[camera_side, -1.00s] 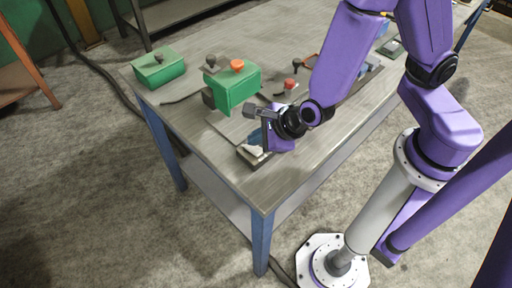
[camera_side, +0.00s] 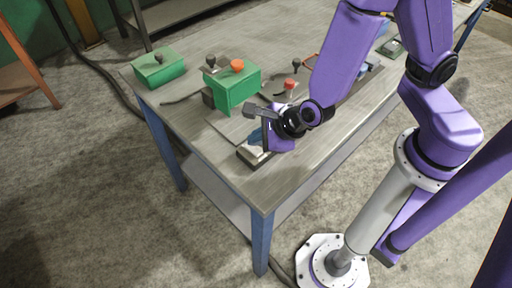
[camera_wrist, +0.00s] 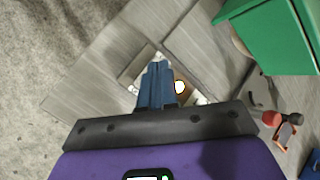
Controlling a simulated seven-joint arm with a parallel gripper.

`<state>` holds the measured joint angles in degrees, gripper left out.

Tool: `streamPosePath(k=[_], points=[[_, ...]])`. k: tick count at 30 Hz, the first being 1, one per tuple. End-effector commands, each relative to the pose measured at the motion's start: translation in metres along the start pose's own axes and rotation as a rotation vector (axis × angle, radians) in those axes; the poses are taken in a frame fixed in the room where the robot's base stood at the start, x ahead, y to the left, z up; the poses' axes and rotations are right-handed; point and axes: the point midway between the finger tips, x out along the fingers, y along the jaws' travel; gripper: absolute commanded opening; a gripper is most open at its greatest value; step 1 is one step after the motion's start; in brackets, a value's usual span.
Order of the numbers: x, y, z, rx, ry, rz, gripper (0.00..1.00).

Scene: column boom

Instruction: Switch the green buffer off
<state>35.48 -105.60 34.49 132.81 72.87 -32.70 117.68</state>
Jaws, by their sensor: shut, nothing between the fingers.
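A green box (camera_side: 238,90) with an orange knob (camera_side: 237,66) and a dark knob (camera_side: 211,61) stands on the table. A second, lower green box (camera_side: 158,70) with a dark knob stands to its left. I cannot tell which one is the buffer. My gripper (camera_side: 255,136) is in front of the first box, over a small plate (camera_side: 250,157) near the table edge. In the wrist view, its blue fingers (camera_wrist: 157,68) are shut and empty over the plate (camera_wrist: 130,80). A bright round spot (camera_wrist: 180,87) shows beside them. Finger contact with the plate is unclear.
The grey table (camera_side: 215,140) has bare room left of the plate and at its front corner. A red-topped part (camera_side: 290,84) stands right of the first green box. The green box also shows in the wrist view (camera_wrist: 270,35), at upper right.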

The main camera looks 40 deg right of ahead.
Motion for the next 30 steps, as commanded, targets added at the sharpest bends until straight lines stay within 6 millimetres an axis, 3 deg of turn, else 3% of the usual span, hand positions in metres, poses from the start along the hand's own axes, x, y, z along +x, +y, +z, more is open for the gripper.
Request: streamPosePath(k=[30], points=[[0.0059,0.0041,-0.0045,-0.001,0.001,0.0,0.0]])
